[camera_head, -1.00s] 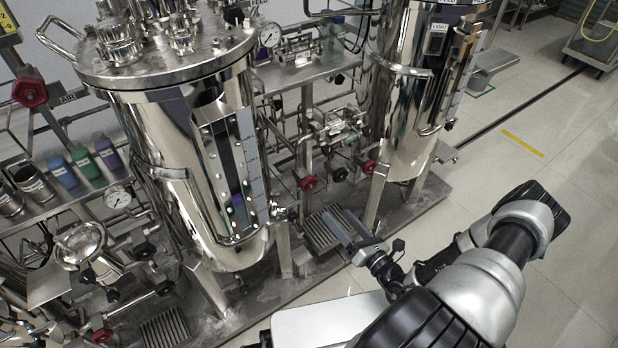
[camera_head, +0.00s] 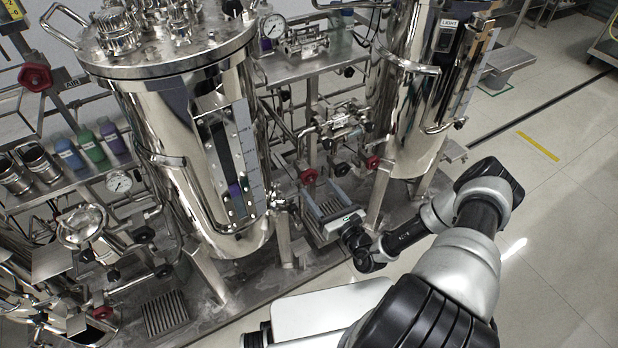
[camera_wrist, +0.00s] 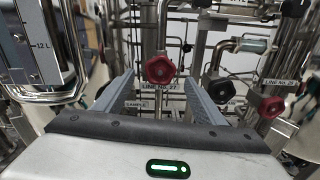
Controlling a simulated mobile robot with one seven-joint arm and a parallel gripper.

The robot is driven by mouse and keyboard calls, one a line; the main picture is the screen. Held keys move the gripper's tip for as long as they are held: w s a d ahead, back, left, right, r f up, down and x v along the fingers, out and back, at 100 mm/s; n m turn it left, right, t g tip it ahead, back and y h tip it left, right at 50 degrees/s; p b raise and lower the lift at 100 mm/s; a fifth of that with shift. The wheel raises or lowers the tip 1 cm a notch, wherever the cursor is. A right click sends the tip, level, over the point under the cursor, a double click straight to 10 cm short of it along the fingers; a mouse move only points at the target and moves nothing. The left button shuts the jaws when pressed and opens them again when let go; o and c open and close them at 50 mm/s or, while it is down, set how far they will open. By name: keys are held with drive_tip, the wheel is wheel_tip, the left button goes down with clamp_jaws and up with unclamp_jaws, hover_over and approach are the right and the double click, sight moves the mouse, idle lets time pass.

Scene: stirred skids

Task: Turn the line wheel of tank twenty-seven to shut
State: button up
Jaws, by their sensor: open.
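The line wheel of tank twenty-seven is a small red handwheel (camera_wrist: 160,69) straight ahead in the wrist view, above a label (camera_wrist: 159,86) reading LINE No. 27. In the head view this red wheel (camera_head: 308,176) sits low on the pipework, right of the near steel tank (camera_head: 185,130). My gripper (camera_wrist: 159,80) is open and empty. Its two fingers frame the wheel from left and right in the wrist view, and the wheel looks beyond the fingertips. In the head view my gripper (camera_head: 322,194) is just in front of and below the wheel; contact cannot be told.
A second red wheel (camera_wrist: 271,106) with a LINE No. 28 label (camera_wrist: 277,83) is at the right; it also shows in the head view (camera_head: 373,162). A black knob (camera_wrist: 222,90) is close right of my right finger. The tank's sight glass (camera_wrist: 40,40) is at the left.

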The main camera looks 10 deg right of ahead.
sight(311, 179)
drive_tip(key=x, duration=0.7)
drive_tip(key=shift+b, duration=0.35)
drive_tip(key=c, duration=1)
